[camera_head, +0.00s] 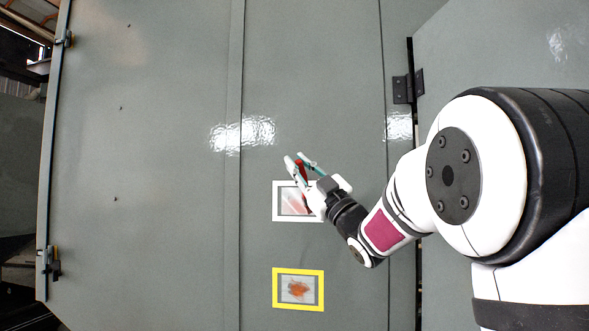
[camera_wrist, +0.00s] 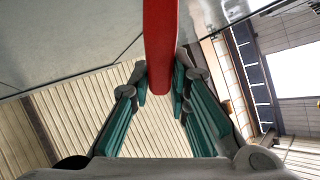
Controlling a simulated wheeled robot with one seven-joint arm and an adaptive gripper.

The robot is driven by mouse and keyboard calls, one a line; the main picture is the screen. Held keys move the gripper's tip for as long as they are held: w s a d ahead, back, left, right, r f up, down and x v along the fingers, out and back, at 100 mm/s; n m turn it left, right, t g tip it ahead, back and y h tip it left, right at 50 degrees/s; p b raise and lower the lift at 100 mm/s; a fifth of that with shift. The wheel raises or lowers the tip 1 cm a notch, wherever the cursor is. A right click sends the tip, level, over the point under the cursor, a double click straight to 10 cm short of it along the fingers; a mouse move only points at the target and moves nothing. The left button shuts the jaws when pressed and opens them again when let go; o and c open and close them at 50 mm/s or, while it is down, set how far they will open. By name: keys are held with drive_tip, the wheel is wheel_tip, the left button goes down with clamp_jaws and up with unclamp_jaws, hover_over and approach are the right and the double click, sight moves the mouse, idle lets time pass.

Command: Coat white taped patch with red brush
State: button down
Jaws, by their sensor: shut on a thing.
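The white taped patch (camera_head: 278,203) is a white square frame on the grey enclosure wall, with reddish streaks on the surface inside it. My gripper (camera_head: 304,169) is in front of its upper right part and hides some of it. My gripper is shut on the red brush (camera_head: 301,172). In the wrist view the red brush handle (camera_wrist: 160,45) runs from the top edge down between the teal finger pads. The brush's bristles are not seen in either view, so I cannot tell whether they touch the wall.
A yellow taped patch (camera_head: 277,289) with an orange-brown blotch inside is below the white one on the same grey panel (camera_head: 150,200). A dark hinge (camera_head: 402,89) is at the upper right, beside another grey panel (camera_head: 500,60). The wall left of the patches is clear.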

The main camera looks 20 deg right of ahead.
drive_tip(key=shift+a+r+b, duration=0.1)
drive_tip(key=shift+r+b, duration=0.6)
drive_tip(key=shift+r, duration=1.05)
drive_tip(key=w+a+b, duration=0.5)
drive_tip(key=a+b, duration=0.1)
drive_tip(key=shift+a, duration=0.25)
idle(1.2)
drive_tip(key=shift+d, duration=0.1)
